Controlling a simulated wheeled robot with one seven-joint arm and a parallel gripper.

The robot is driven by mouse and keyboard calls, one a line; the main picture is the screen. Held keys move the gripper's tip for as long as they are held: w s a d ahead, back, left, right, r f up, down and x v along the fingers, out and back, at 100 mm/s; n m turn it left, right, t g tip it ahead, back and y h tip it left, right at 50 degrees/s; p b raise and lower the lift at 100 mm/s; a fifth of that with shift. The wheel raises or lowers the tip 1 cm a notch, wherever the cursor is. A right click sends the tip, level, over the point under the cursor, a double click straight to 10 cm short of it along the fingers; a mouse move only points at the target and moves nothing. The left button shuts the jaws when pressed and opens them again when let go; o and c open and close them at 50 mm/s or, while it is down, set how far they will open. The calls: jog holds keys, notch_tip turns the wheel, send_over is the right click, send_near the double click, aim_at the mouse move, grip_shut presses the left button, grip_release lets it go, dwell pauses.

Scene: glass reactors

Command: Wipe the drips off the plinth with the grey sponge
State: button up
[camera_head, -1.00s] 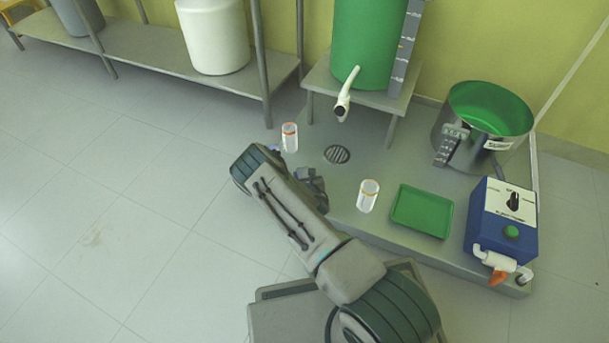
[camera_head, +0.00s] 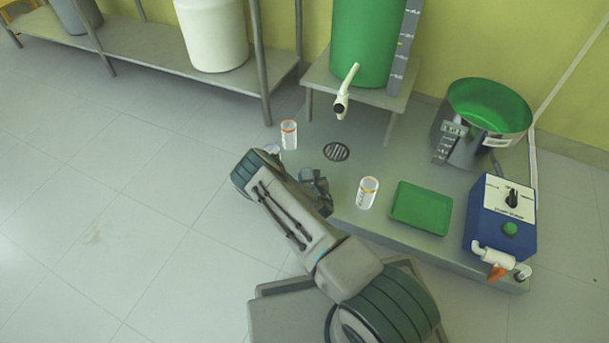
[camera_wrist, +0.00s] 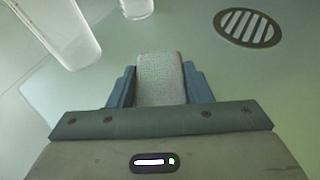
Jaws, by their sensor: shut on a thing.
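My gripper (camera_wrist: 160,88) is shut on the grey sponge (camera_wrist: 160,72), a speckled pale grey block held between its two blue-grey fingers. In the head view my arm hides the sponge and most of the gripper, at the plinth's front left side. The grey plinth (camera_head: 340,182) carries a round slotted drain (camera_head: 336,152), which also shows at the upper right in the wrist view (camera_wrist: 247,28). I cannot make out drips on the plinth. Whether the sponge touches the surface I cannot tell.
A clear jar with an orange band (camera_head: 289,134) stands left of the drain; another (camera_head: 368,193) stands to its front right. Two clear vessels show at the wrist view's upper left (camera_wrist: 58,30) and top. A green tray (camera_head: 421,208), blue control box (camera_head: 503,218) and steel pot stand on the right.

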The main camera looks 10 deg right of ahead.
aim_at(335, 187)
jog(key=shift+s+d+f, duration=0.1)
jog(key=shift+s+d, duration=0.95)
jog(key=shift+d, duration=0.35)
jog(key=shift+s+d+r, duration=0.1)
jog(key=shift+s+d, duration=0.95)
jog(key=shift+d, duration=0.4)
jog(key=shift+s+d+f, duration=0.1)
jog(key=shift+s+d, duration=0.95)
jog(key=shift+d, duration=0.35)
jog(key=shift+w+a, duration=1)
jog(key=shift+a, duration=0.3)
jog(key=shift+w+a, duration=0.6)
jog(key=shift+a, duration=0.25)
jog(key=shift+w+a, duration=0.6)
jog(key=shift+a, duration=0.25)
jog(key=shift+w+a, duration=0.6)
jog(key=shift+a, duration=0.25)
jog(key=shift+w+a, duration=0.8)
jog(key=shift+a, duration=0.35)
jog(key=shift+w+d, duration=0.6)
jog(key=shift+w, duration=0.25)
jog(key=shift+s+d, duration=1.25)
jog(key=shift+d, duration=0.4)
jog(key=shift+s+d, duration=1.2)
jog(key=shift+d, duration=0.5)
jog(key=shift+s+d, duration=1.25)
jog(key=shift+d, duration=0.4)
jog(key=shift+w, duration=0.1)
